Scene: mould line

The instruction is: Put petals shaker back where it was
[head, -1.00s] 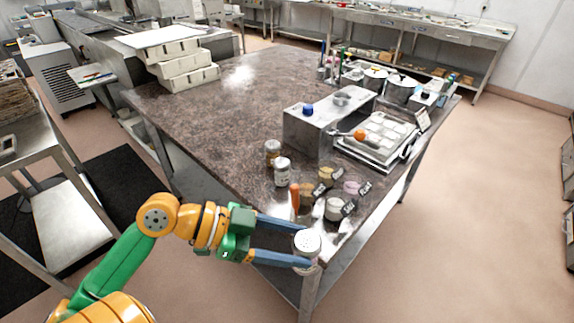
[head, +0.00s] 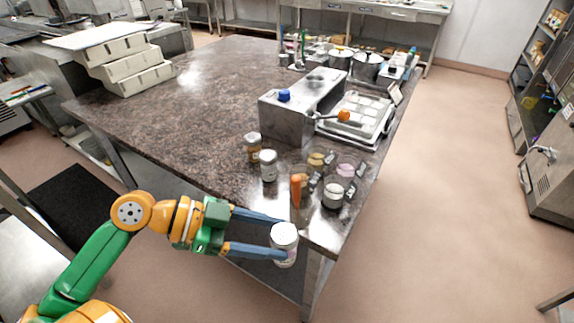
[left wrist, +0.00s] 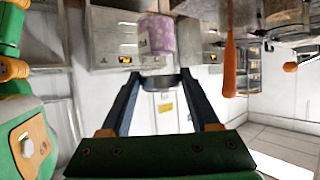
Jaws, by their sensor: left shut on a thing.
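The petals shaker (head: 284,238), a jar with a pale round top, is held upright at the near edge of the dark stone counter (head: 190,120), just left of its front corner. My left gripper (head: 280,237) is shut on it, one blue finger on each side. In the left wrist view, which looks upside down, its pink-patterned label (left wrist: 157,36) shows beyond the fingertips. Two other shakers, one with a gold label (head: 253,148) and one white (head: 268,166), stand on the counter behind it. My right gripper is out of view.
An orange-handled tool (head: 295,190) stands upright close to the held shaker. Small tagged jars, one holding white contents (head: 333,194), crowd the corner. A metal box unit (head: 290,118) and a mould tray (head: 355,118) stand behind.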

